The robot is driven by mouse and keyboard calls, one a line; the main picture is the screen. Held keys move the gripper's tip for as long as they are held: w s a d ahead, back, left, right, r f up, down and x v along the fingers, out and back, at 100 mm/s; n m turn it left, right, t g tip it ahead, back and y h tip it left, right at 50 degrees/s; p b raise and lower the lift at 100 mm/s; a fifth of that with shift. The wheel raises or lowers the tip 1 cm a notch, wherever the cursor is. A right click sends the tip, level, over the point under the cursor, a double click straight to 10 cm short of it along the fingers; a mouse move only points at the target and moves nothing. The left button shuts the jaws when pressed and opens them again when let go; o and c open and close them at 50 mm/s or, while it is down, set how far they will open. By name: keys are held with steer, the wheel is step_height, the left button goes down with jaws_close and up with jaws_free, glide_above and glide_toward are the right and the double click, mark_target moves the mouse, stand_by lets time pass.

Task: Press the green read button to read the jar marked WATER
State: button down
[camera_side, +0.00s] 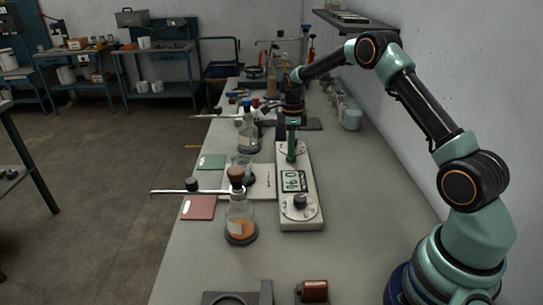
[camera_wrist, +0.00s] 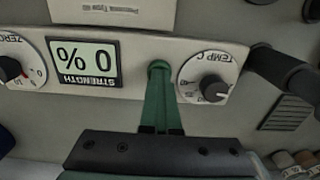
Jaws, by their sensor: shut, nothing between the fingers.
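A pale meter panel (camera_side: 312,222) lies on the bench, with a display (camera_side: 293,181) and two dials. In the wrist view the display (camera_wrist: 85,62) reads 0 %, above the label STRENGTH, upside down. The green fingers of my gripper (camera_side: 291,156) are shut together and empty. In the wrist view my gripper (camera_wrist: 160,76) points at the panel between the display and the TEMP C dial (camera_wrist: 205,80). A round green end (camera_wrist: 158,64), apparently the read button, shows at the fingertips. I cannot tell contact or pressing. No WATER marking is readable on any jar.
A stoppered flask with orange liquid (camera_side: 240,226), a beaker (camera_side: 241,166) and another flask (camera_side: 249,138) stand left of the panel. Metal rods (camera_side: 180,191) reach over the left bench edge. Pale jars (camera_side: 351,117) stand by the wall. A small brown block (camera_side: 314,291) is in front.

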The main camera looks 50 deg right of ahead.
step_height(320, 180, up, 14)
steer(key=shift+w, duration=0.2)
steer(key=shift+d+f, duration=0.1)
stand_by(0.5)
steer(key=s+a+r+n+t, duration=0.3)
steer(key=s+a+r+n, duration=0.75)
steer(key=n, duration=0.35)
steer(key=s+a+f+n+t, duration=0.2)
steer(key=s+a+f+n, duration=0.2)
steer(key=s+a+n, duration=0.3)
steer(key=s+n, duration=0.5)
steer(key=n, duration=0.1)
steer(key=shift+t, duration=0.3)
